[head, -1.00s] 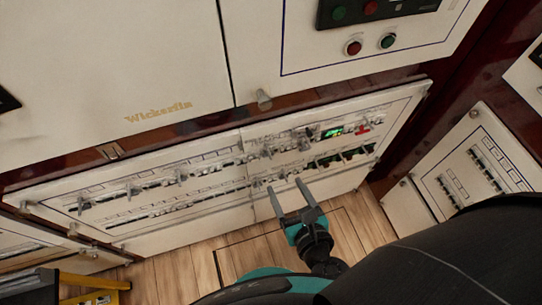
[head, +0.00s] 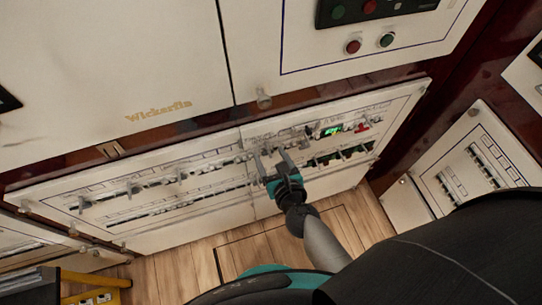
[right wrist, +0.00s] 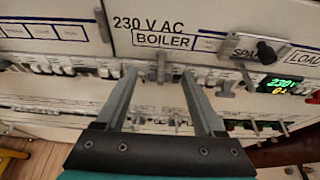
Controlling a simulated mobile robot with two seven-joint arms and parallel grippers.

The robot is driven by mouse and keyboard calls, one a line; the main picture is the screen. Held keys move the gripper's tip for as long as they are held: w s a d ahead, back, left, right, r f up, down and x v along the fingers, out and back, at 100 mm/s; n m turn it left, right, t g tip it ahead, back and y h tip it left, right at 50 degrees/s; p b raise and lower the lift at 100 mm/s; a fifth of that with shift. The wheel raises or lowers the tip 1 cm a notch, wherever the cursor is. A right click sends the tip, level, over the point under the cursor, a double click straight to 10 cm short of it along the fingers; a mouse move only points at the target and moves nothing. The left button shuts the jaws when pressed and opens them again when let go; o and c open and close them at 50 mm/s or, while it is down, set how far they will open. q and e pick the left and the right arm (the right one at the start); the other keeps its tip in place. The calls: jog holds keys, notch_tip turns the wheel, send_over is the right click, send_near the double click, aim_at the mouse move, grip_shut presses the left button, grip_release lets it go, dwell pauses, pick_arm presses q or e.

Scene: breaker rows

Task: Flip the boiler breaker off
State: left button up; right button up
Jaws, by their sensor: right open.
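The breaker panel (head: 222,218) runs low along the wall in the head view. In the right wrist view the "BOILER" label (right wrist: 166,41) sits under "230 V AC", with a grey boiler breaker (right wrist: 160,66) just below it. My right gripper (right wrist: 161,78) is open and empty, with one finger on each side of that breaker in the picture; I cannot tell whether either finger touches it. In the head view the right gripper (head: 269,153) is in front of the panel's upper row and hides part of it. My left gripper is not in view.
A grey bracket with a black knob (right wrist: 265,52) and a lit green display (right wrist: 282,86) are right of the boiler breaker. More breakers (right wrist: 75,66) line up on its left. A yellow object (head: 92,280) stands at lower left. Wooden floor (head: 180,270) lies below.

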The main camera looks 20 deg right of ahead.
grip_shut()
dwell(0.6)
